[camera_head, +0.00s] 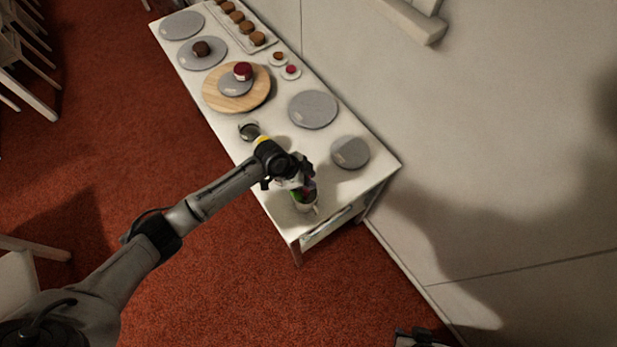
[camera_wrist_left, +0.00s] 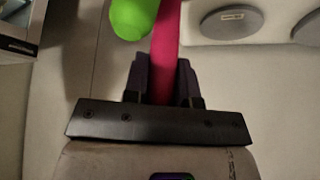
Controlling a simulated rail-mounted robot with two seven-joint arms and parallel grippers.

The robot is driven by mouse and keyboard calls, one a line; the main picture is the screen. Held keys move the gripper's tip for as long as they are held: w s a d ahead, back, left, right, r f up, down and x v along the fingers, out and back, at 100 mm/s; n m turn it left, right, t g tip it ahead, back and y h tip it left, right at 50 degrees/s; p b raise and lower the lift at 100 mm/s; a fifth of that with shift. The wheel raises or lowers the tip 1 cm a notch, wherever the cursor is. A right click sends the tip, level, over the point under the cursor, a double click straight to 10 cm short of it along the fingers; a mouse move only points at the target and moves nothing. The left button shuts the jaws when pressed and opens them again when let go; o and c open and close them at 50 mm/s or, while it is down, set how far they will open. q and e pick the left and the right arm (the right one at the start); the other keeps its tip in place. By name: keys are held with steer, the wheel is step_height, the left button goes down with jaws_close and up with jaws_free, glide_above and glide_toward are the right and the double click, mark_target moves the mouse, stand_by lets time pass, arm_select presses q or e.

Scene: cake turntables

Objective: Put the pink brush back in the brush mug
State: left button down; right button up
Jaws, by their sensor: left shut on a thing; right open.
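My left gripper (camera_head: 307,188) is low over the near right end of the white table. In the left wrist view its two dark fingers (camera_wrist_left: 163,85) are shut on the pink brush (camera_wrist_left: 166,40), a flat pink strip running up out of the picture. The white brush mug (camera_head: 305,206) is right under the gripper in the head view, partly hidden by it. A bright green thing (camera_head: 297,195) shows at the mug; a green rounded end (camera_wrist_left: 133,18) is beside the brush. I cannot tell whether the brush's end is inside the mug. My right gripper (camera_head: 418,339) is partly seen at the bottom edge, open.
Grey turntables (camera_head: 351,152) stand at the table's right end and along it. A wooden board (camera_head: 258,97) with a small cake (camera_head: 243,71) is further back. A dark-topped pot (camera_head: 249,131) stands near the left forearm. A wall borders the table's right side.

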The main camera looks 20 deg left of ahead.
arm_select(q)
steer(key=shift+f, duration=0.25)
steer(key=shift+f+b, duration=0.85)
steer(key=shift+f, duration=0.2)
steer(key=c, duration=0.8)
jaws_free()
steer(key=shift+c, duration=0.2)
steer(key=shift+r, duration=0.1)
step_height(320, 180, up, 2)
steer(key=shift+r+p, duration=0.15)
steer(key=shift+p, duration=1)
step_height(320, 180, up, 8)
steer(key=p, duration=0.7)
steer(key=shift+f, duration=0.2)
